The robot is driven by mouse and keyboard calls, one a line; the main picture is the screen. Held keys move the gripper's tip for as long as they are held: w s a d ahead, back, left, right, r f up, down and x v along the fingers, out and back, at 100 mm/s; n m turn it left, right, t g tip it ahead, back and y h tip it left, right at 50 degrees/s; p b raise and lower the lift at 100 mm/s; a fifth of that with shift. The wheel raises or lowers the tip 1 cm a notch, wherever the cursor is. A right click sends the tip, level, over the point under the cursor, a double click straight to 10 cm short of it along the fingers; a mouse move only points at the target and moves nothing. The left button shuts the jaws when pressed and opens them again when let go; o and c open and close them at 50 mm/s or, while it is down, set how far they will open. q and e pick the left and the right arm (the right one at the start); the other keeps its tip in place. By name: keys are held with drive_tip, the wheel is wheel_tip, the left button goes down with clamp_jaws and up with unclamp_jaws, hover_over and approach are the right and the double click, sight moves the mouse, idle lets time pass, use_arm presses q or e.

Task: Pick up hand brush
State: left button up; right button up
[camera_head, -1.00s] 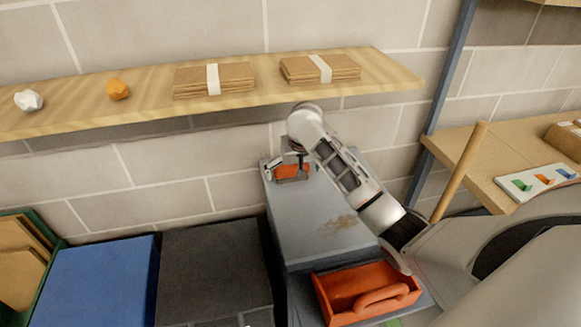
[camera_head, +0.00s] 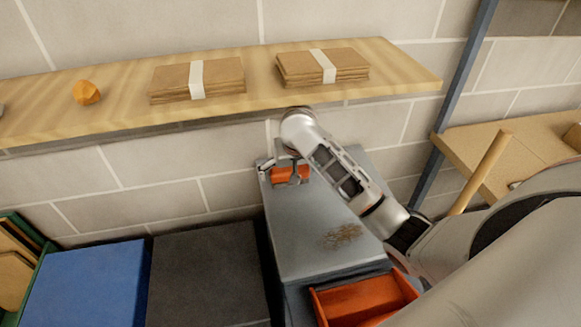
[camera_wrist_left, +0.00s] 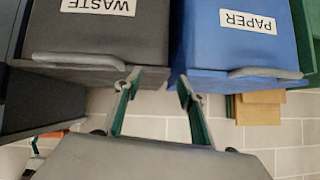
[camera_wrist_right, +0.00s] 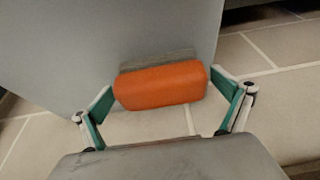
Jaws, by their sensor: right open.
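The hand brush, an orange block (camera_head: 284,174), lies near the far end of a grey cabinet top (camera_head: 310,215), under the shelf. My right gripper (camera_head: 285,167) is over it, and its wrist hides part of it. In the right wrist view the orange brush (camera_wrist_right: 160,86), with a greyish bristle strip along its far edge, lies between the spread fingers of my right gripper (camera_wrist_right: 168,98). The fingers are open; whether they touch its ends I cannot tell. My left gripper (camera_wrist_left: 159,78) is open and empty, near two bins, and is outside the head view.
A wooden shelf (camera_head: 410,80) with paper bundles (camera_head: 228,80) and an orange lump (camera_head: 87,92) runs above the right hand. An orange open box (camera_head: 355,300) sits at the cabinet's near end. A brown patch (camera_head: 342,236) marks the cabinet top. Blue (camera_head: 85,285) and dark (camera_head: 205,275) bins stand left.

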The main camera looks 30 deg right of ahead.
drive_tip(key=shift+f, duration=0.15)
drive_tip(key=shift+c, duration=0.4)
drive_tip(key=c, duration=1.1)
drive_tip(key=shift+w, duration=0.1)
drive_tip(key=shift+d+r, duration=0.1)
drive_tip(key=shift+r, duration=0.2)
